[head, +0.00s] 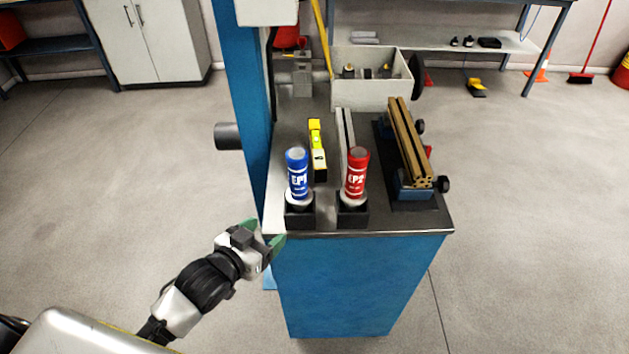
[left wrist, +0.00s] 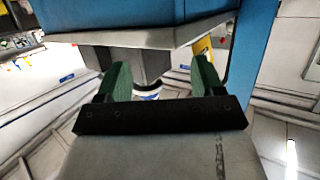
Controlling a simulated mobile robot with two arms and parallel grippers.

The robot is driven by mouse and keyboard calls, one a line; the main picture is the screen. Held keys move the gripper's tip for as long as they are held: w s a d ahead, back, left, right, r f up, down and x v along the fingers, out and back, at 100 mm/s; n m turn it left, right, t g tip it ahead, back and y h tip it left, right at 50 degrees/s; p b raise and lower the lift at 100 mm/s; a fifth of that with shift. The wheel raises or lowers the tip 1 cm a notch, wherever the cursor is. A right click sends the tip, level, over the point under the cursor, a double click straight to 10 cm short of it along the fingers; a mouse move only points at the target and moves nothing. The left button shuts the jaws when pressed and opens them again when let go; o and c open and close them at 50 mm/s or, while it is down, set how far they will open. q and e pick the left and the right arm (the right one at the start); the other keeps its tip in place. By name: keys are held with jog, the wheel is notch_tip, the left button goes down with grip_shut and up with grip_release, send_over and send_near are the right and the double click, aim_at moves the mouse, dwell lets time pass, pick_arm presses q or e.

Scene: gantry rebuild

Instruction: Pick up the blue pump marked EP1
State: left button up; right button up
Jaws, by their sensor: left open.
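The blue pump marked EP1 (head: 297,172) stands upright in a black square holder (head: 299,216) at the front left of the bench top. A red pump marked EP2 (head: 355,172) stands in a like holder (head: 353,217) just to its right. My left gripper (head: 262,236) is open and empty by the bench's front left corner, below and to the left of the blue pump and apart from it. In the left wrist view its two green fingers (left wrist: 155,82) are spread below the bench edge, with a grey block and a small white round part showing between them. My right gripper is not in view.
The bench top (head: 432,222) also bears a yellow level (head: 317,145), a clamped tan profile (head: 410,140) and a grey bin (head: 371,95) behind. A blue column (head: 241,90) rises at the left edge. The floor in front is clear.

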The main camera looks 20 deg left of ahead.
aim_at(291, 178)
pick_arm(q)
notch_tip(291, 178, up, 13)
jog(key=d+m+t+h+p, duration=0.1)
jog(key=d+t+h+p, duration=0.1)
jog(key=h+p, duration=0.1)
jog(key=x, duration=0.4)
jog(key=shift+w+p, duration=0.2)
jog(key=shift+p, duration=0.1)
jog(key=shift+w+d+f, duration=0.15)
jog(key=shift+w+d, duration=0.1)
jog(key=shift+w, duration=0.25)
jog(key=x, duration=0.1)
jog(key=p+x, duration=0.1)
jog(key=x, duration=0.2)
jog(key=shift+d+f+p, duration=0.15)
jog(key=shift+f+p, duration=0.15)
jog(key=shift+p, duration=0.1)
jog(key=shift+w+d+f, duration=0.2)
jog(key=shift+w, duration=0.25)
jog(key=shift+s, duration=0.15)
jog(key=shift+c, duration=0.9)
jog(key=shift+r, duration=0.1)
grip_shut()
